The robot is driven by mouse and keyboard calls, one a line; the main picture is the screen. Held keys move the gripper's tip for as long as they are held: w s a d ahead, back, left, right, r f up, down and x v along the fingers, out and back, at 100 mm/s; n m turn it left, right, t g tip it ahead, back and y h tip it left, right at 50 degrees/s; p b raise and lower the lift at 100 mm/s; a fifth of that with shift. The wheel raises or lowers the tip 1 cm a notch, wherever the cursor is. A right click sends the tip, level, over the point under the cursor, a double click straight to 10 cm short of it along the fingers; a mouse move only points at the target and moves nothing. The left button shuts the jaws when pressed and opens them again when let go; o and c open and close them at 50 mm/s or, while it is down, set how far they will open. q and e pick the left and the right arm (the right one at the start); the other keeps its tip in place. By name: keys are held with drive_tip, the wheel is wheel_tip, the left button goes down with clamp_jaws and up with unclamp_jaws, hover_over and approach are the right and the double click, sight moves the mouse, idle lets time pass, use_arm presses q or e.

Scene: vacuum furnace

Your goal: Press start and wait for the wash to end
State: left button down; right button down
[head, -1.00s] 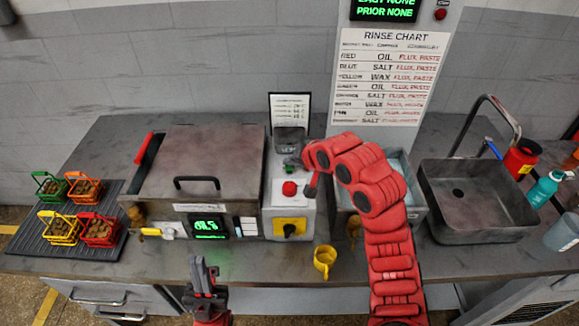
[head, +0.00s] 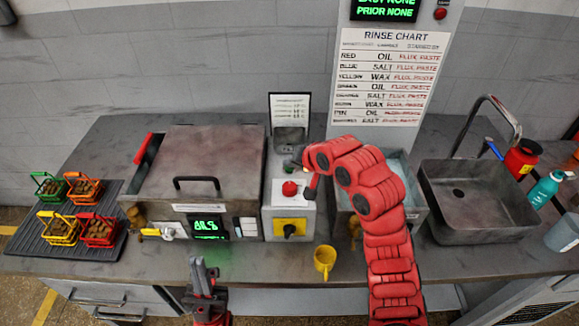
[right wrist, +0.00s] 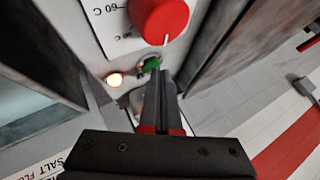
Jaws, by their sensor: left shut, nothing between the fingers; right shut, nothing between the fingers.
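The washer (head: 200,150) is a grey box with its lid down. Its display (head: 208,228) glows green with small text that I cannot read surely. Beside it is a control panel with a red knob (head: 290,188) and a yellow plate with a black switch (head: 290,229). In the right wrist view the red knob (right wrist: 160,18) is above a green button (right wrist: 150,65), with a lit lamp (right wrist: 115,80) to its left. My right gripper (right wrist: 156,76) is shut and empty, its tips at the green button; contact is unclear. My left gripper (head: 203,272) is shut and empty before the counter.
Several baskets of brown parts stand on a dark ribbed mat (head: 60,245) at left. A yellow mug (head: 325,260) stands near the front edge. A basin (head: 418,208) lies under my right arm, and a sink (head: 480,200) and bottles (head: 546,188) stand at right.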

sight(291, 172)
drive_tip(key=shift+r, duration=0.75)
wheel_tip(291, 172, up, 5)
drive_tip(key=shift+p, duration=1)
